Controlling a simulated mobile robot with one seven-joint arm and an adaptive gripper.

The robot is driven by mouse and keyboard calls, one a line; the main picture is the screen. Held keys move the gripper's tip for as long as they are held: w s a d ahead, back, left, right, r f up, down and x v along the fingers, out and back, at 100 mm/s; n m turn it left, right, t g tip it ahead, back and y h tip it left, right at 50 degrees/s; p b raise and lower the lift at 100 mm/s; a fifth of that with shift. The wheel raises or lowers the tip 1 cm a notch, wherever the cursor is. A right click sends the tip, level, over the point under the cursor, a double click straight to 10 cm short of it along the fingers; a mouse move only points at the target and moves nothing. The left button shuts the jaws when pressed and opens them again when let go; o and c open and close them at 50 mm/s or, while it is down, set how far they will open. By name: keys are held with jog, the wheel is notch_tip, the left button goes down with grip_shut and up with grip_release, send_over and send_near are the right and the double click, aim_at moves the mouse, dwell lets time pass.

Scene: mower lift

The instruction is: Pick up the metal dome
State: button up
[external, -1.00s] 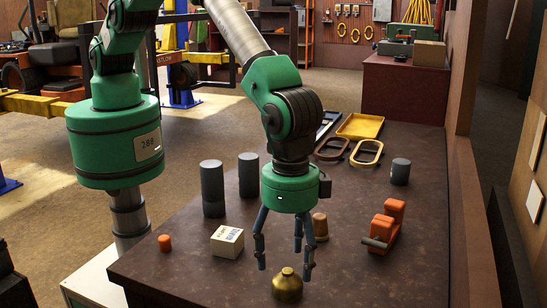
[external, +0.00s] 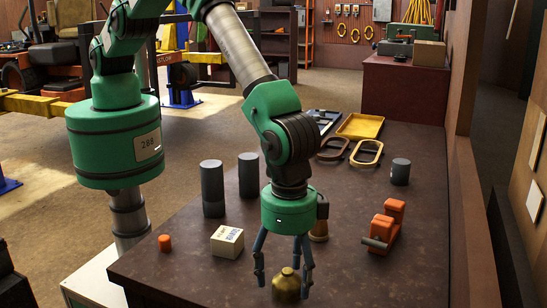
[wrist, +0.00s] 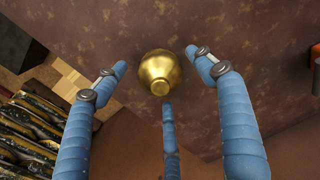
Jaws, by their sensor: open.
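The metal dome (external: 287,285) is a small brass-coloured piece with a knob on top, standing on the brown table near its front edge. It also shows in the wrist view (wrist: 160,70), beyond the fingertips and between them. My gripper (external: 284,272) is open and empty, pointing down. Its blue fingers are spread above and around the dome's top in the external view. In the wrist view two fingers lie left and right of the dome and a third below it. I cannot tell whether any finger touches it.
An orange clamp-like tool (external: 384,228) lies right. The table's right front is clear.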

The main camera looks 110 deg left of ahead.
aim_at(288, 270)
jog(key=c, duration=1.4)
jog(key=shift+o, duration=0.2)
jog(key=shift+r, duration=0.15)
jog(key=shift+r, duration=4.9)
